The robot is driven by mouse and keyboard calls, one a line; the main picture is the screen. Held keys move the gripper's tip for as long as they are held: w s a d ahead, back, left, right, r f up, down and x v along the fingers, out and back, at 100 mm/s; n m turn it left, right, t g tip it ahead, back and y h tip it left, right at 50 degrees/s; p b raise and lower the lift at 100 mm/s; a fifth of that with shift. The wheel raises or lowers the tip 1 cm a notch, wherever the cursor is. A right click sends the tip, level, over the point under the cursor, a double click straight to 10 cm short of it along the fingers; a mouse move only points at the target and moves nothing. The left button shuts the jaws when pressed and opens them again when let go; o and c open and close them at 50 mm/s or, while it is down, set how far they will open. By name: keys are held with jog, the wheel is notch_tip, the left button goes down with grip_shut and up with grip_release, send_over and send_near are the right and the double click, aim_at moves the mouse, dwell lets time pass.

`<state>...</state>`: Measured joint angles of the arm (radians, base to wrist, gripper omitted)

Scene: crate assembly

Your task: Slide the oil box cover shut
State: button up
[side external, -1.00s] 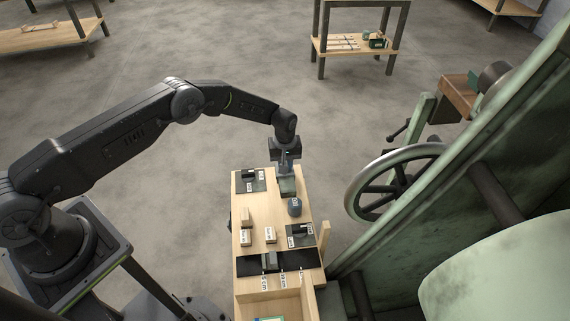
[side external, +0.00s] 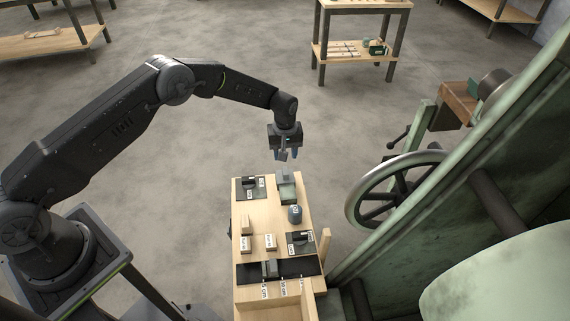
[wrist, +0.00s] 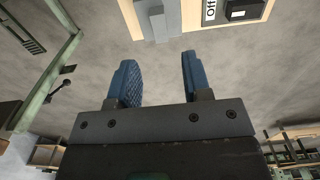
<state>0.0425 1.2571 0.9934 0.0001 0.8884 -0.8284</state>
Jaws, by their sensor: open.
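The grey-green oil box (side external: 287,188) stands at the far right end of the wooden table. What looks like the same grey box shows at the top of the wrist view (wrist: 170,18), partly cut off by the frame. It is too small to tell how far its cover is open. My gripper (side external: 286,156) hangs in the air above and just beyond the box, clear of it. In the wrist view its two blue fingers (wrist: 157,75) are apart, with only floor between them.
A black panel (side external: 251,188) with white labels lies left of the box, a dark round container (side external: 295,214) nearer. A green machine with a handwheel (side external: 391,188) stands to the right.

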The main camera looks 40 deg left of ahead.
notch_tip(320, 180, up, 6)
jog(key=shift+r, duration=0.1)
dwell(0.4)
notch_tip(320, 180, up, 13)
jog(key=m+t, duration=0.1)
jog(key=m, duration=0.1)
send_over(285, 169)
jog(key=s, duration=0.3)
jog(key=s+a+r+m+t, duration=0.1)
jog(key=s+r+m+t, duration=0.1)
jog(key=s+r, duration=0.95)
jog(key=s+r+m+t, duration=0.1)
jog(key=s+r+m, duration=0.1)
jog(key=s, duration=0.9)
jog(key=s+a+r+m+t, duration=0.1)
jog(key=s+r+m, duration=0.1)
jog(key=s, duration=1)
jog(key=shift+a+r+m+t, duration=0.2)
jog(key=shift+m+t, duration=0.1)
jog(key=shift+m, duration=0.2)
jog(key=shift+o, duration=0.2)
